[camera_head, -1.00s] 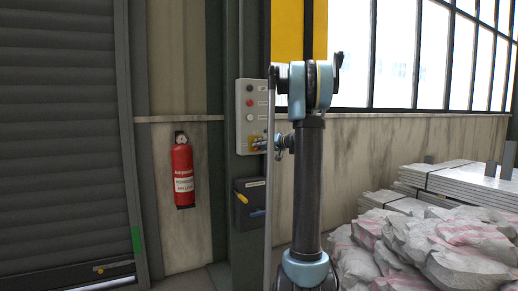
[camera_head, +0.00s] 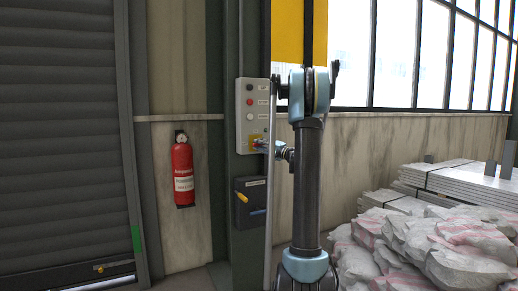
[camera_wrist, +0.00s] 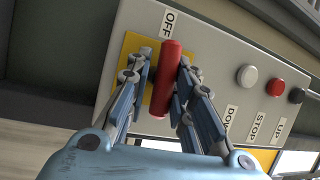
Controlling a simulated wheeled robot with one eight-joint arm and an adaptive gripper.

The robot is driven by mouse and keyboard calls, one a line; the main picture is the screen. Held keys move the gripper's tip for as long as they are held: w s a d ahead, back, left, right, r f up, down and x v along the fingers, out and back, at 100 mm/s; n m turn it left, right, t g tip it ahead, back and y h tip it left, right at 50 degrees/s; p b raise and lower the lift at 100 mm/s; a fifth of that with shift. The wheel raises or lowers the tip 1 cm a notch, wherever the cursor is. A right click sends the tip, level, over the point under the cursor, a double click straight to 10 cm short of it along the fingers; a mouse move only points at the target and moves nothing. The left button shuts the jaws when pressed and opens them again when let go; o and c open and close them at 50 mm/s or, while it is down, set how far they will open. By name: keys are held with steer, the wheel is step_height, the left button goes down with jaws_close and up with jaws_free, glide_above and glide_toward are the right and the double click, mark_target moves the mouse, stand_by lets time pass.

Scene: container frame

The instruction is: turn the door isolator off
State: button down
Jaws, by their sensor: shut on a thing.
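The door isolator is a red handle (camera_wrist: 163,90) on a yellow plate (camera_wrist: 131,50) at the low end of the grey control box (camera_head: 240,112). In the wrist view, my gripper (camera_wrist: 166,62) has one finger on each side of the handle and is shut on it. One end of the handle lies by the OFF label (camera_wrist: 168,22). A second white label beyond the other end is mostly hidden by my gripper. In the head view, my gripper (camera_head: 268,147) reaches the box from the right, and the handle is small and partly covered.
White, red and black buttons (camera_wrist: 275,86) sit on the same box with DOWN, STOP and UP labels. A dark box (camera_head: 244,216) hangs below it. A fire extinguisher (camera_head: 183,172) and roller door (camera_head: 60,140) are left; sacks (camera_head: 440,245) and stacked panels (camera_head: 450,178) are right.

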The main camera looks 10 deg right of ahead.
steer(key=shift+d+m, duration=0.1)
steer(key=shift+m, duration=0.5)
steer(key=c, duration=1.7)
jaws_free()
steer(key=shift+d+f, duration=0.1)
steer(key=v, duration=1.1)
steer(key=shift+s+f, duration=0.25)
steer(key=shift+s, duration=0.1)
steer(key=shift+d, duration=0.1)
